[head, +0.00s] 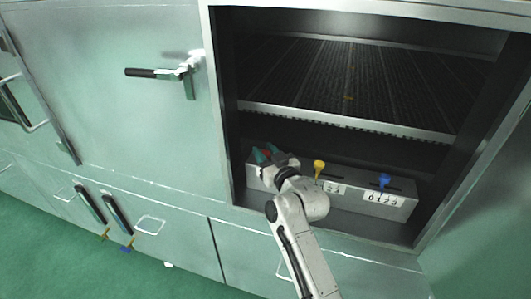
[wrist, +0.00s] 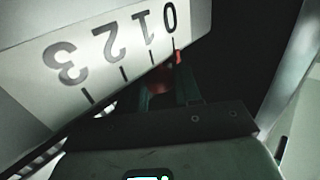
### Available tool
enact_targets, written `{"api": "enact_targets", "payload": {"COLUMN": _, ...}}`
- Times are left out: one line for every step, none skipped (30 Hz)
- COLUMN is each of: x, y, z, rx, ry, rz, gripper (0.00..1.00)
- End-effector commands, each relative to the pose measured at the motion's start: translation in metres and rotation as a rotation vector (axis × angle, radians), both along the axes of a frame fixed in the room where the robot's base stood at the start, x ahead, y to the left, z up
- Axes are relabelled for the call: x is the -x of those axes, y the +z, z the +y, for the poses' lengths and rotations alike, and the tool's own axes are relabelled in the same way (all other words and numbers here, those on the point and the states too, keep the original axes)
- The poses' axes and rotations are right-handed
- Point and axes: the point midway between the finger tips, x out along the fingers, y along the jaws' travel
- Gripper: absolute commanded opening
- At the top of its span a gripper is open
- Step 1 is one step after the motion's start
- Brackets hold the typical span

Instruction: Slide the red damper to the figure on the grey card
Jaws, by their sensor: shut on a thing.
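The red damper (head: 264,155) is at the left end of a grey box inside the open cabinet. My gripper (head: 268,154) is shut on its knob, with the teal fingers on either side. In the wrist view the red knob (wrist: 157,87) shows between the fingers (wrist: 166,86), partly hidden by them. Its red pointer tip (wrist: 177,57) is at the 0 mark of a white scale (wrist: 110,50), which reads 0 to 3 and appears upside down. I cannot make out a grey card in either view.
A yellow damper (head: 319,167) and a blue damper (head: 384,179) stand farther right on the same box (head: 351,190), each above a number scale. A ribbed shelf (head: 350,85) is above. The cabinet's left wall (head: 225,110) is close to my gripper.

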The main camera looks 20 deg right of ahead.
Motion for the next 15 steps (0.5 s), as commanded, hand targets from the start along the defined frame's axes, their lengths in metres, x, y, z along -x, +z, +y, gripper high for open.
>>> {"api": "enact_targets", "payload": {"x": 0.0001, "y": -0.0001, "z": 0.0001, "rx": 0.000, "ry": 0.000, "rz": 0.000, "gripper": 0.12}}
{"api": "enact_targets", "payload": {"x": 0.0001, "y": -0.0001, "z": 0.0000, "rx": 0.000, "ry": 0.000, "rz": 0.000, "gripper": 0.10}}
{"api": "enact_targets", "payload": {"x": 0.0001, "y": -0.0002, "z": 0.0000, "rx": 0.000, "ry": 0.000, "rz": 0.000, "gripper": 0.06}}
{"api": "enact_targets", "payload": {"x": 0.0002, "y": -0.0002, "z": 0.0000, "rx": 0.000, "ry": 0.000, "rz": 0.000, "gripper": 0.03}}
{"api": "enact_targets", "payload": {"x": 0.0002, "y": -0.0002, "z": 0.0000, "rx": 0.000, "ry": 0.000, "rz": 0.000, "gripper": 0.00}}
{"api": "enact_targets", "payload": {"x": 0.0002, "y": -0.0002, "z": 0.0001, "rx": 0.000, "ry": 0.000, "rz": 0.000, "gripper": 0.00}}
{"api": "enact_targets", "payload": {"x": 0.0002, "y": -0.0002, "z": 0.0001, "rx": 0.000, "ry": 0.000, "rz": 0.000, "gripper": 0.00}}
{"api": "enact_targets", "payload": {"x": 0.0002, "y": -0.0002, "z": 0.0001, "rx": 0.000, "ry": 0.000, "rz": 0.000, "gripper": 0.00}}
{"api": "enact_targets", "payload": {"x": 0.0002, "y": -0.0002, "z": 0.0001, "rx": 0.000, "ry": 0.000, "rz": 0.000, "gripper": 0.00}}
{"api": "enact_targets", "payload": {"x": 0.0002, "y": -0.0002, "z": 0.0001, "rx": 0.000, "ry": 0.000, "rz": 0.000, "gripper": 0.00}}
{"api": "enact_targets", "payload": {"x": 0.0002, "y": -0.0002, "z": 0.0001, "rx": 0.000, "ry": 0.000, "rz": 0.000, "gripper": 0.00}}
{"api": "enact_targets", "payload": {"x": 0.0002, "y": -0.0002, "z": 0.0001, "rx": 0.000, "ry": 0.000, "rz": 0.000, "gripper": 0.00}}
{"api": "enact_targets", "payload": {"x": 0.0003, "y": -0.0004, "z": -0.0001, "rx": 0.000, "ry": 0.000, "rz": 0.000, "gripper": 0.00}}
{"api": "enact_targets", "payload": {"x": 0.0006, "y": -0.0007, "z": -0.0008, "rx": 0.000, "ry": 0.000, "rz": 0.000, "gripper": 0.00}}
{"api": "enact_targets", "payload": {"x": 0.0016, "y": -0.0015, "z": -0.0027, "rx": 0.000, "ry": -0.001, "rz": 0.000, "gripper": 0.00}}
